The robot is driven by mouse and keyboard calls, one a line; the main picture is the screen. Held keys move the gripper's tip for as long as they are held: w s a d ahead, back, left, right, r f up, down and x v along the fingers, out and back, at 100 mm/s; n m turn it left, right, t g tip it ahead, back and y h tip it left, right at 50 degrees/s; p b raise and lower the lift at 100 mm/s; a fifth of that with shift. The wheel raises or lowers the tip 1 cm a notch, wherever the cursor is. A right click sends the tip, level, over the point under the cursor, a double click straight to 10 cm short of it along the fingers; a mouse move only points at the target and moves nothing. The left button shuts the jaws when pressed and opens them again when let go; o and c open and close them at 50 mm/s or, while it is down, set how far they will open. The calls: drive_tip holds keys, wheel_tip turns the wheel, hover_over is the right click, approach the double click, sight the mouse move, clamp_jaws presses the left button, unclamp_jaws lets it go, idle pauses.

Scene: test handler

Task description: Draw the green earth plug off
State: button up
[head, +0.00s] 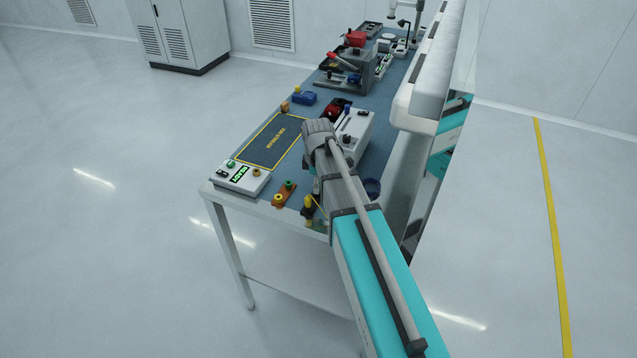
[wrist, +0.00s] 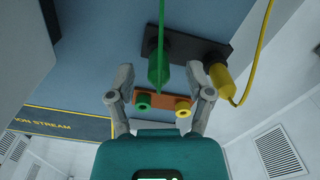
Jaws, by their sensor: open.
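The green plug (wrist: 158,70) shows in the wrist view with a green cable rising from it to the top edge. It is at the left part of a dark block (wrist: 190,45); how deep it is seated is hidden. My gripper (wrist: 159,76) is open, with a finger on each side of the green plug and gaps between. A yellow plug (wrist: 220,78) with a yellow cable is at the right end of the dark block; it also shows in the head view (head: 308,204). In the head view my arm hides the gripper, and I cannot make out the green plug.
An orange block (wrist: 163,99) with a green and a yellow socket lies close by; it also shows in the head view (head: 284,194). A white box (head: 241,178) with a green display stands at the bench corner. A dark yellow-edged mat (head: 262,150) is clear.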

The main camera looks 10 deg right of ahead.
drive_tip(key=shift+f+b, duration=0.6)
drive_tip(key=shift+f, duration=0.3)
clamp_jaws()
